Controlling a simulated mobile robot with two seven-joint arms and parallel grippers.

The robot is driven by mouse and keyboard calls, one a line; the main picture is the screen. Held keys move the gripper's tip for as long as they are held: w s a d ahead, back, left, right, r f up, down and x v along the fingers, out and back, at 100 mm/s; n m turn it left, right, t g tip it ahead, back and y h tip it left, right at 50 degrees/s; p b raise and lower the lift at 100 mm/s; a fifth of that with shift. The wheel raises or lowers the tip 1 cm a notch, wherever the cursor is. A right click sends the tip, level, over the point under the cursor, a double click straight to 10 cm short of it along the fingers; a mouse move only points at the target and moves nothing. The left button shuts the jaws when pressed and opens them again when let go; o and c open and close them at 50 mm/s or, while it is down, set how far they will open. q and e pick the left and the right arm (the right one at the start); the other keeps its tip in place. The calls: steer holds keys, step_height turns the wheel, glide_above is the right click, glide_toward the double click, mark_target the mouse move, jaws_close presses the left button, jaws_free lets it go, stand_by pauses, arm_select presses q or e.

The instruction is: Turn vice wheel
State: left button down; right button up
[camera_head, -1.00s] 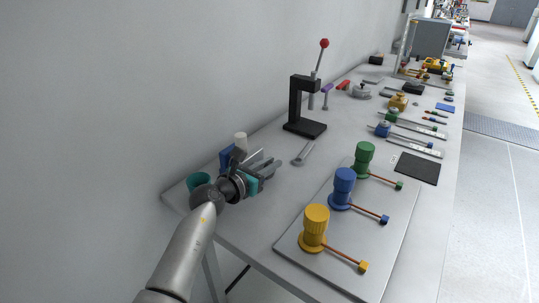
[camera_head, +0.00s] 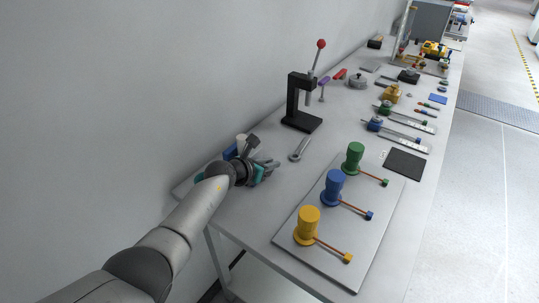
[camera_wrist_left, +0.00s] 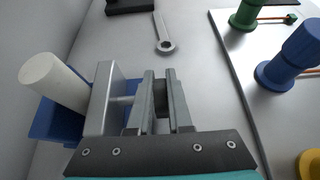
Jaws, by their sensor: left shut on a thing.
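The vice stands at the near left end of the table by the wall. In the left wrist view its blue body (camera_wrist_left: 58,122), a pale cylinder (camera_wrist_left: 52,80) and a grey metal jaw plate (camera_wrist_left: 105,98) with a short rod show left of my fingers. In the head view the pale cylinder (camera_head: 241,141) shows just behind my wrist. My left gripper (camera_head: 270,164) is over the vice, its fingers (camera_wrist_left: 162,90) close together around a small dark part, probably of the vice wheel. The wheel itself is mostly hidden. My right gripper is not in view.
A plate (camera_head: 375,225) with yellow (camera_head: 307,225), blue (camera_head: 335,187) and green (camera_head: 353,158) knobbed posts lies to the right. The wall is close on the left.

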arm_select(q)
steer(key=shift+d+g+y+p, duration=0.2)
steer(key=shift+g+y+p, duration=0.25)
steer(key=shift+p, duration=0.25)
steer(key=shift+f, duration=0.1)
steer(key=c, duration=0.8)
jaws_free()
steer(key=shift+a, duration=0.1)
steer(key=shift+c, duration=0.2)
steer(key=shift+s+a+r+p, duration=0.35)
steer(key=shift+r+p, duration=0.15)
steer(key=shift+p, duration=0.3)
steer(key=p+v, duration=0.8)
steer(key=v, duration=0.6)
